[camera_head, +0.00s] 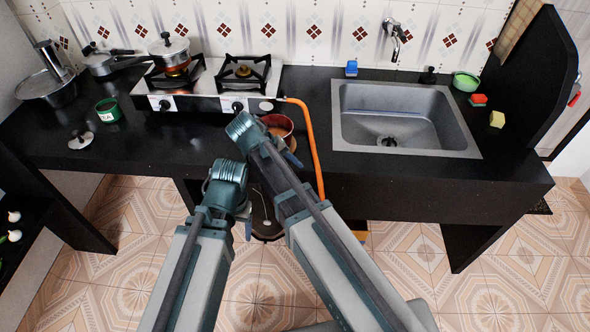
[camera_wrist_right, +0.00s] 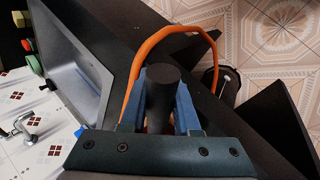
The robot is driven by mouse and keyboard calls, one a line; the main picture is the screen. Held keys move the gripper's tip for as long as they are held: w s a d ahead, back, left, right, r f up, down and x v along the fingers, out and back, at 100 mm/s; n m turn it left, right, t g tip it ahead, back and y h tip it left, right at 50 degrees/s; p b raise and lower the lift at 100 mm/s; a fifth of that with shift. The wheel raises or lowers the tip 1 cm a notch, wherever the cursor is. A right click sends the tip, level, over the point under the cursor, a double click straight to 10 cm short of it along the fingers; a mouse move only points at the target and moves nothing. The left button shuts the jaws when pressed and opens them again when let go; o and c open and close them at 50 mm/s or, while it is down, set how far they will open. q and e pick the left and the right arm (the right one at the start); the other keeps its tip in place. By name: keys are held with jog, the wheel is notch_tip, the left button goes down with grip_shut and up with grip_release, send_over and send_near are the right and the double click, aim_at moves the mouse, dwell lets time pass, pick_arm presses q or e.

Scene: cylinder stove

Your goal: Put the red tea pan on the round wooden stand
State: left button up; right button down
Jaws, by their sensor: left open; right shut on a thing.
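The red tea pan (camera_head: 279,121) is at the front of the counter, partly hidden behind my right arm. Part of the round wooden stand (camera_head: 292,158) shows just below it. I cannot tell whether the pan rests on it or is held above it. My right gripper (camera_wrist_right: 164,90) is shut on the pan's black handle (camera_wrist_right: 161,83) in the right wrist view. The pan's body is mostly hidden there. My left gripper (camera_head: 241,212) is open and empty, in front of the counter edge and largely hidden by its own wrist.
An orange hose (camera_head: 312,140) runs down close to the pan's right side. The stove (camera_head: 210,84) with a steel pot (camera_head: 169,52) is behind, and the sink (camera_head: 402,115) is to the right. A green can (camera_head: 108,111) and a lid (camera_head: 81,139) are on the left counter.

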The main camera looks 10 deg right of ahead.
jog(key=c, duration=1.1)
grip_release()
jog(key=shift+f, duration=0.1)
pick_arm(q)
jog(key=shift+f, duration=0.1)
pick_arm(e)
jog(key=o, duration=0.5)
jog(key=shift+c, duration=0.2)
